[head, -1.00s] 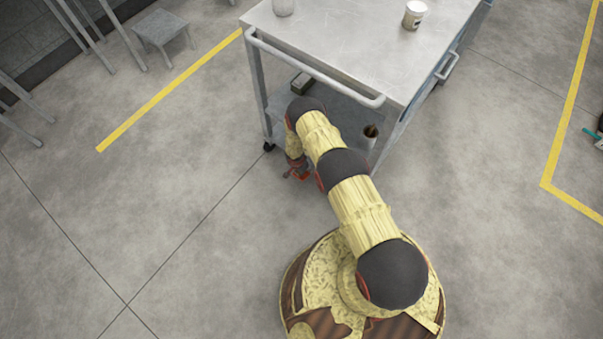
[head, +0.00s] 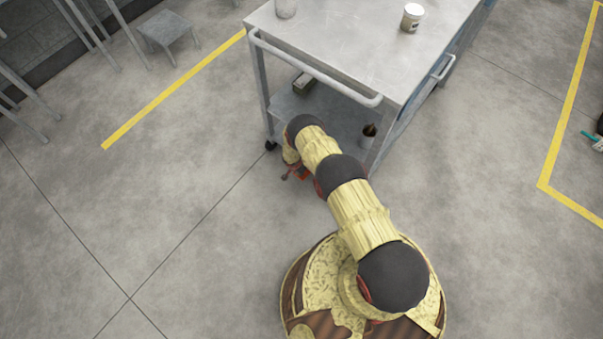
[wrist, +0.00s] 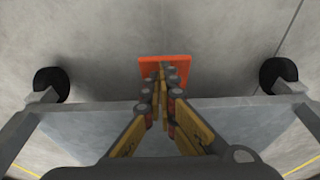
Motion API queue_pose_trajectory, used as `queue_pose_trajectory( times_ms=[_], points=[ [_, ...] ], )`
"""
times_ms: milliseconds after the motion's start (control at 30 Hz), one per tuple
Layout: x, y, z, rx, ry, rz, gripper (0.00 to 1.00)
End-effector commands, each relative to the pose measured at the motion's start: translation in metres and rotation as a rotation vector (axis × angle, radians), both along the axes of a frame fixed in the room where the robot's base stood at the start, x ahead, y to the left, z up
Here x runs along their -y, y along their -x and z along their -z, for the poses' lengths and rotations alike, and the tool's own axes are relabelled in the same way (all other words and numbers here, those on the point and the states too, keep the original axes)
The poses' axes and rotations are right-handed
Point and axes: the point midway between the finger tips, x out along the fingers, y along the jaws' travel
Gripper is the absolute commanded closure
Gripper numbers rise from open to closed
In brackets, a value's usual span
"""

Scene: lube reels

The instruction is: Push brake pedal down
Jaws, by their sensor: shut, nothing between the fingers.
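The brake pedal (wrist: 144,72) is a flat orange plate low at the cart's end, between its two casters in the wrist view. A small orange-red patch (head: 304,175) beside my wrist in the head view looks like the same pedal, mostly hidden by my arm. My gripper (wrist: 163,70) is shut and empty. Its fingertips overlap the pedal's middle in the wrist view; I cannot tell whether they touch it. In the head view only a small part of my gripper (head: 287,174) shows beneath my wrist.
The metal cart (head: 345,40) stands just beyond my arm, with a push handle (head: 315,72) and a lower shelf (head: 287,108). Black casters flank the pedal, left (wrist: 50,82) and right (wrist: 278,72). A white tub (head: 411,18) stands on top.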

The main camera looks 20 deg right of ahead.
Motion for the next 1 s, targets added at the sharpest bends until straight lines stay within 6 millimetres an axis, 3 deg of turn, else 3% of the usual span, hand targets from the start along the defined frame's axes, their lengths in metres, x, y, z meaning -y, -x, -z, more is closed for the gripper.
queue_pose_trajectory(
  times_ms=[733,1000],
  points=[
    [-0.012,0.004,0.023,-0.001,0.001,-0.001,1.0],
    [-0.015,0.006,0.032,0.063,0.089,-0.003,1.0]
  ],
)
